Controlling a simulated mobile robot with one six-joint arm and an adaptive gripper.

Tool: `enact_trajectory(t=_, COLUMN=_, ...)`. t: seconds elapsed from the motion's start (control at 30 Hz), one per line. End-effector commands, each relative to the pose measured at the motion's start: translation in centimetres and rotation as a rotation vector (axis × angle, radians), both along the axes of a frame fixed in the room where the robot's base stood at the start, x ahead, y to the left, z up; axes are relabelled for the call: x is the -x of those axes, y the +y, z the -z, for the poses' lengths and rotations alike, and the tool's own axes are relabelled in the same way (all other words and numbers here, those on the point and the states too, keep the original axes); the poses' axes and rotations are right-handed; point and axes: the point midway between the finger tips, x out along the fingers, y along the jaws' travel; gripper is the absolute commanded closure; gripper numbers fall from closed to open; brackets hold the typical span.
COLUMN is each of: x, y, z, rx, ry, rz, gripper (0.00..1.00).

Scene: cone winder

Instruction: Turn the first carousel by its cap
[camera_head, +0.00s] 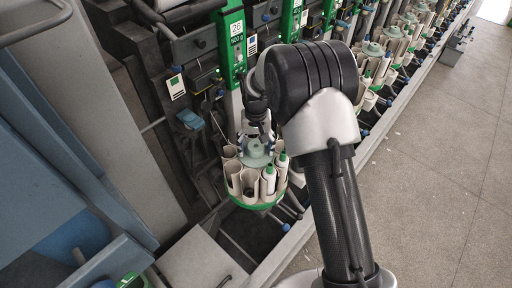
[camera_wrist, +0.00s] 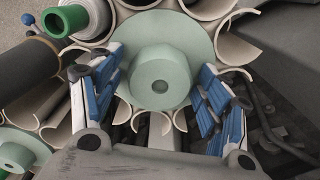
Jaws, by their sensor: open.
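The first carousel (camera_head: 238,184) is a ring of cream open tubes on a green base, nearest me in the machine row. My gripper (camera_head: 257,141) points down over the carousel. In the wrist view my gripper (camera_wrist: 160,88) is open, its blue-padded fingers on either side of the hub with gaps. White bobbins with green tips (camera_head: 268,180) stand in some tubes at the right; other tubes look empty.
More carousels (camera_head: 373,50) continue along the row toward the upper right. A green machine panel (camera_head: 232,45) stands behind the first carousel. Blue-grey machine parts (camera_head: 50,185) fill the left. The grey floor (camera_head: 445,150) at right is clear.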

Motion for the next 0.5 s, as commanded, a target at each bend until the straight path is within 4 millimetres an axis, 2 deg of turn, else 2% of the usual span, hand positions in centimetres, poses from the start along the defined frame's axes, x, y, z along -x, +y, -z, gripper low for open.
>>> enact_trajectory(t=0.17, x=0.01, y=0.0, z=-0.03, rx=0.0, ry=0.0, rz=0.0, gripper=0.31)
enact_trajectory(t=0.5, x=0.01, y=0.0, z=-0.05, rx=0.0, ry=0.0, rz=0.0, gripper=0.53)
